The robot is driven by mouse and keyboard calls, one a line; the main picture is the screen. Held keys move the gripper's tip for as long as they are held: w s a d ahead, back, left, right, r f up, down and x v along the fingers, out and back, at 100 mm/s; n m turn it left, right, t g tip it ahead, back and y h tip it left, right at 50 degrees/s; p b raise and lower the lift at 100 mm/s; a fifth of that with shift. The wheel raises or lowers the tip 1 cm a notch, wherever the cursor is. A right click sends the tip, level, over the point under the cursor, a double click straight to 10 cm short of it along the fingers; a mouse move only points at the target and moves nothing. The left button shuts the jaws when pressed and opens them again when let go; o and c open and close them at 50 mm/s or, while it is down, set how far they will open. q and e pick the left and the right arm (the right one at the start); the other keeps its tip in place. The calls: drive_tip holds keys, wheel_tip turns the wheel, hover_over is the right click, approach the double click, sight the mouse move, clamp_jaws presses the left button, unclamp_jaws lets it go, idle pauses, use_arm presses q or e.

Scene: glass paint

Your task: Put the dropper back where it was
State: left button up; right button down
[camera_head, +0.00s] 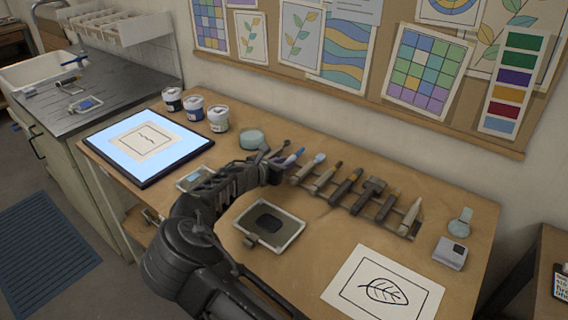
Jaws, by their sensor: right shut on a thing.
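My right gripper (276,167) reaches in from the bottom, over the left end of the tool rack (352,207). It is shut on a slim tool with a blue end (293,157), which seems to be the dropper. The blue end sticks out up and to the right of the fingers. The gripper hides the rest of it, and I cannot tell whether it touches the rack. Several other tools lie side by side in the rack, the nearest a light-blue-tipped one (313,164). My left gripper is not in view.
Three paint jars (193,108) and a round pale dish (252,139) stand at the back. A lit light pad (146,140) lies at left, a small tray (269,224) in front of the rack, a leaf drawing (383,286) at front right.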

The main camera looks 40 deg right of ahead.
drive_tip(key=c, duration=1.2)
unclamp_jaws()
drive_tip(key=b+v, duration=0.1)
drive_tip(key=v, duration=0.7)
drive_tip(key=shift+f, duration=0.1)
